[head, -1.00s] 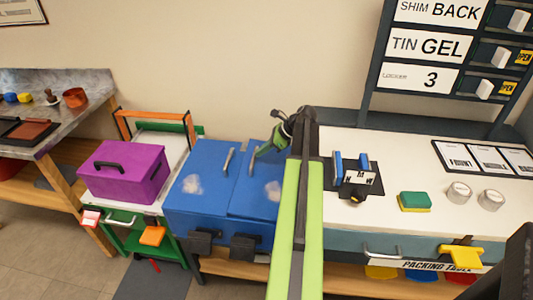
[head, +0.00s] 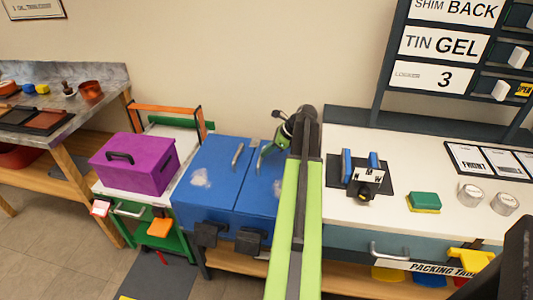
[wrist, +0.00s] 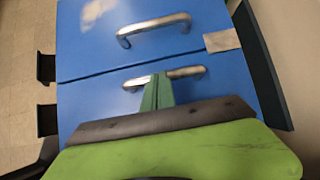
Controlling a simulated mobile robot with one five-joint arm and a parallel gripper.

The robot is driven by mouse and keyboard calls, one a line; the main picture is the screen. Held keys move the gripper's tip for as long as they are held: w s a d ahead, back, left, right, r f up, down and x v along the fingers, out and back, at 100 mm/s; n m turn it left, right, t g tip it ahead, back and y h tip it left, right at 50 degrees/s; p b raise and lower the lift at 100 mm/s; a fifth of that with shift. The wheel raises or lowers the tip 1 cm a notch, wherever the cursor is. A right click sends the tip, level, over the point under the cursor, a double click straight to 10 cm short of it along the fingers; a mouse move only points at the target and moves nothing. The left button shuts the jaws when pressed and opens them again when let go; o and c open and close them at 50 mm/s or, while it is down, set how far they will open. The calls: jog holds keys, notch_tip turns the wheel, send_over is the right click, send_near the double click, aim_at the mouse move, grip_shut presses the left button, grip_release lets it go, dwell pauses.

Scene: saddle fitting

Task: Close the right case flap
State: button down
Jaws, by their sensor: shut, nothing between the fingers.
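The blue case (head: 215,212) stands left of the packing table, its two top flaps lying about level with a seam between them. The left flap (head: 215,168) and the right flap (head: 255,192) each have a grey bar handle and a whitish patch. My gripper (head: 265,152) is over the rear of the right flap. In the wrist view, my green fingers (wrist: 157,92) are shut and empty beside the right flap's handle (wrist: 185,73), partly covering it. I cannot tell whether they touch. The left flap's handle (wrist: 155,28) is clear of the fingers.
A purple box (head: 135,165) sits on a white-topped stand at left. The packing table (head: 400,215) at right holds a small black fixture (head: 362,180), a green-yellow sponge (head: 424,202) and two round tins. Dark latches (head: 228,237) hang on the case front.

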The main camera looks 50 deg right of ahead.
jog(key=shift+a+f, duration=0.1)
jog(key=shift+s+r+p, duration=0.15)
jog(key=shift+r+p, duration=0.4)
jog(key=shift+p, duration=0.15)
jog(key=p+v, duration=1)
jog(key=v, duration=0.3)
jog(key=shift+r+p, duration=0.15)
jog(key=shift+p, duration=0.15)
